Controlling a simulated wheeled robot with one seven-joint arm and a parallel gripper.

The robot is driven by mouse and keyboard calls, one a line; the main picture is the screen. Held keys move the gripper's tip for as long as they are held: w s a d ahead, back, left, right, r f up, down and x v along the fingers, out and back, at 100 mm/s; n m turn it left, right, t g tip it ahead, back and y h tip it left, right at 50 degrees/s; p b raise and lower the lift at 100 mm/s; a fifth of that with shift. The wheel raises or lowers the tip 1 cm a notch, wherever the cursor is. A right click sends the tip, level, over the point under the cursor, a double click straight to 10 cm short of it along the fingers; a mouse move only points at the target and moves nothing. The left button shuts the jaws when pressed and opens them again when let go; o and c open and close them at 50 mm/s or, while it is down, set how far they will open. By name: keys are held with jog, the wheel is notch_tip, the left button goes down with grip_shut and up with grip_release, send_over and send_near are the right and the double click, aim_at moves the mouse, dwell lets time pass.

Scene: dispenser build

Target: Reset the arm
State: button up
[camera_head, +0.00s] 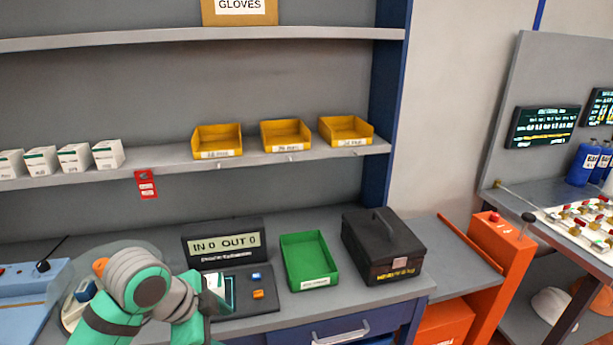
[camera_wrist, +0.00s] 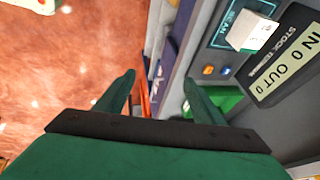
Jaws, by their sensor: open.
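My arm (camera_head: 125,290) reaches in from the bottom left of the head view. Its hand end is partly hidden at the picture's lower edge. In the wrist view my gripper (camera_wrist: 160,78) shows two green fingers spread apart with nothing between them. A small white box with green on it (camera_head: 214,284) is at the stock terminal (camera_head: 222,250). In the wrist view this box (camera_wrist: 250,32) sits on the terminal's scan area, apart from the fingers. The terminal display reads IN 0 OUT 0.
A green tray (camera_head: 309,261) and a black toolbox (camera_head: 383,246) stand on the bench right of the terminal. Several white boxes (camera_head: 75,158) and yellow bins (camera_head: 286,135) stand on the shelf above. Orange floor (camera_wrist: 70,70) shows left of the fingers.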

jog(key=w+d+f+n+t+h, duration=0.1)
jog(key=w+d+n+t+h, duration=0.35)
jog(key=d, duration=0.65)
jog(key=w+d+f+n+t+h, duration=0.1)
jog(key=w+d+n+t, duration=0.5)
jog(key=d, duration=0.6)
jog(key=s+a+f+n+t+y, duration=0.15)
jog(key=s+f+n+y, duration=0.65)
jog(key=s+f, duration=1.05)
jog(key=s+a+m, duration=0.1)
jog(key=s+a, duration=0.1)
jog(key=s, duration=1)
jog(key=s+a+r+m, duration=0.1)
jog(key=s+a+m, duration=0.1)
jog(key=s, duration=0.9)
jog(key=shift+s+a+y, duration=0.35)
jog(key=shift+a, duration=0.05)
jog(key=shift+r+m, duration=0.1)
jog(key=shift+m, duration=0.15)
